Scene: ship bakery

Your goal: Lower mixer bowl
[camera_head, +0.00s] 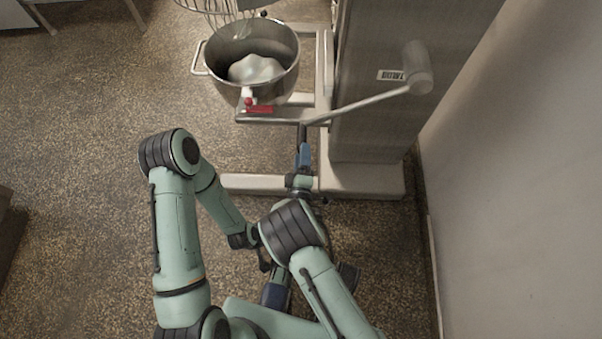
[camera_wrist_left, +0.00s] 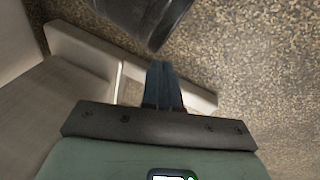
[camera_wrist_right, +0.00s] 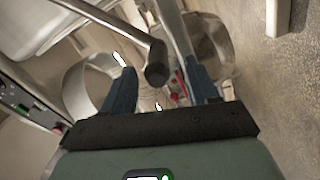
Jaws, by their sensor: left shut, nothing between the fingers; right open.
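The steel mixer bowl (camera_head: 226,88) hangs in the mixer's frame at the top of the head view, with pale dough (camera_head: 257,68) in it. My right gripper (camera_head: 304,155) is below the lever's lower end. In the right wrist view it is open, and a dark round bar end (camera_wrist_right: 157,72) shows between its fingers; contact cannot be told. My left gripper (camera_wrist_left: 163,85) is shut and empty, over the floor near the mixer base. My arms mostly hide it in the head view.
A wire whisk (camera_head: 215,8) is above the bowl. The mixer column (camera_head: 395,120) stands at right, with base legs (camera_head: 255,184) low on the floor. A pale wall (camera_head: 530,180) closes off the right. Speckled floor (camera_head: 85,110) is free at left.

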